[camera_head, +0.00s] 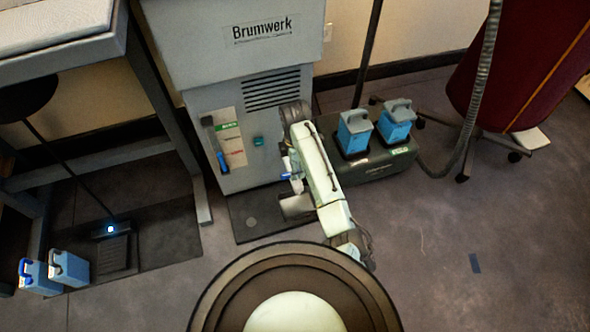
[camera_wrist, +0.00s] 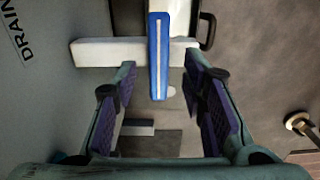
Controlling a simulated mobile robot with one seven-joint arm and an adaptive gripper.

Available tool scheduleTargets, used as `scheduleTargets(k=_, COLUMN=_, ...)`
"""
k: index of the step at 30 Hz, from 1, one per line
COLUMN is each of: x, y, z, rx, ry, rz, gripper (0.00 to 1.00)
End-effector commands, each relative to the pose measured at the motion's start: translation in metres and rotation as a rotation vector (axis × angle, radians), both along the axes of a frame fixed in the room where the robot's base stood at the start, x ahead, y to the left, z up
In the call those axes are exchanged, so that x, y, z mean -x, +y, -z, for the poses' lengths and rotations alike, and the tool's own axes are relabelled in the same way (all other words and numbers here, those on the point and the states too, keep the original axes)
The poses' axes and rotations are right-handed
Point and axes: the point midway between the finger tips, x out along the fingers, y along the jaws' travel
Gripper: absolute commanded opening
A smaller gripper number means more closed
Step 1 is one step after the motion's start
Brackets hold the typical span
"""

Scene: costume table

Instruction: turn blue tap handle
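The blue tap handle (camera_wrist: 158,45) is a flat bar with a pale stripe, seen in the wrist view, lying across a white tap body (camera_wrist: 97,52). My gripper (camera_wrist: 160,80) is open, with one purple-padded finger on each side of the handle's near end. A gap shows between the handle and each finger. I cannot tell how deep the handle sits between them. In the head view, small blue parts (camera_head: 286,164) show at the machine's right side beside my arm; my arm partly hides that area.
The grey Brumwerk machine (camera_head: 245,90) carries a panel with a blue-ended lever (camera_head: 223,161). Blue canisters (camera_head: 354,132) stand on a dark case (camera_head: 385,162) to the right. More canisters (camera_head: 68,267) stand at lower left. A hose (camera_head: 478,85) hangs at right. The right floor is mostly clear.

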Motion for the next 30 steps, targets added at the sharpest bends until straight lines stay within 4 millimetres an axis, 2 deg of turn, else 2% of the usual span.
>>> scheduleTargets(k=3, x=0.000, y=0.000, z=0.014, rx=0.000, ry=0.000, rz=0.001, gripper=0.38)
scheduleTargets(k=6, x=0.000, y=0.000, z=0.019, rx=0.000, ry=0.000, rz=0.000, gripper=0.38)
scheduleTargets(k=15, x=0.000, y=0.000, z=0.021, rx=0.000, ry=-0.001, rz=0.000, gripper=0.38)
scheduleTargets(k=30, x=0.000, y=0.000, z=0.021, rx=0.000, ry=-0.001, rz=0.000, gripper=0.05)
